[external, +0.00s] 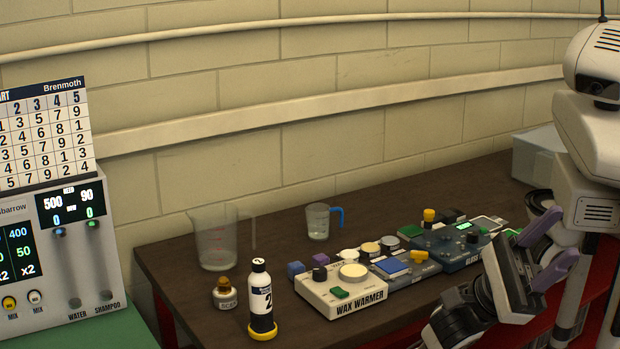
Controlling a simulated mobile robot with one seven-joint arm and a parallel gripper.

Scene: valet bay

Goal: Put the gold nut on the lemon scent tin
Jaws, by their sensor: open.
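My gripper (560,238), with purple fingers, is at the right, over the table's right part. Its fingers are apart and I see nothing between them. A small pale jar (227,299) with a partly legible scent label stands at the table's front left. A brownish-gold piece (224,282) sits on top of it; I cannot tell whether this is the gold nut or the jar's own cap. Several small round tins stand behind the wax warmer, including a tan-topped one (371,248); their labels are too small to read. My gripper is far from the jar.
The wax warmer (343,293) and a dark blue device (450,245) fill the table's middle. A white bottle (261,296) stands right of the jar. A clear beaker (215,240) and a blue-handled jug (318,221) stand behind. The table's back strip is fairly clear.

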